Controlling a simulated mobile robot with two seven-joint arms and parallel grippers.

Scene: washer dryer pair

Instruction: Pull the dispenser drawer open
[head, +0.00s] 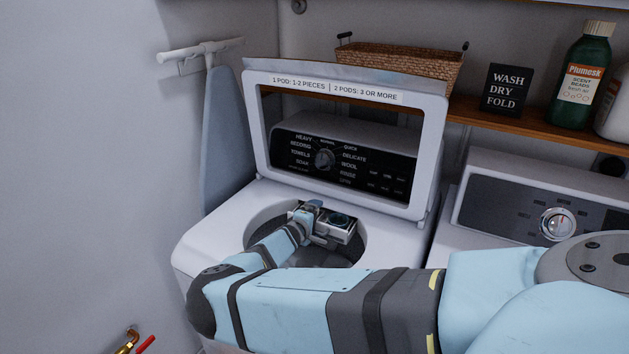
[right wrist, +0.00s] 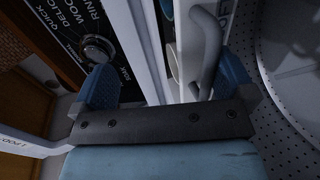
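The dispenser drawer (head: 342,226) shows as a small grey box with a dark top at the back of the washer's round tub opening. In the right wrist view its white front (right wrist: 183,48), curved grey handle (right wrist: 207,45) and parts of its compartments show, so it stands at least partly out. My right gripper (head: 314,212) is at the drawer; in the right wrist view its blue fingers (right wrist: 163,82) are wide apart. The handle lies between them, close to the right finger; contact cannot be told. The left gripper is not in view.
The washer's lid (head: 434,150) stands open, with the control panel (head: 345,160) behind it. The perforated drum (right wrist: 290,110) lies beside the handle. A second machine (head: 490,185) stands to the right. A shelf above holds a basket (head: 400,68), a sign (head: 507,90) and bottles (head: 578,85).

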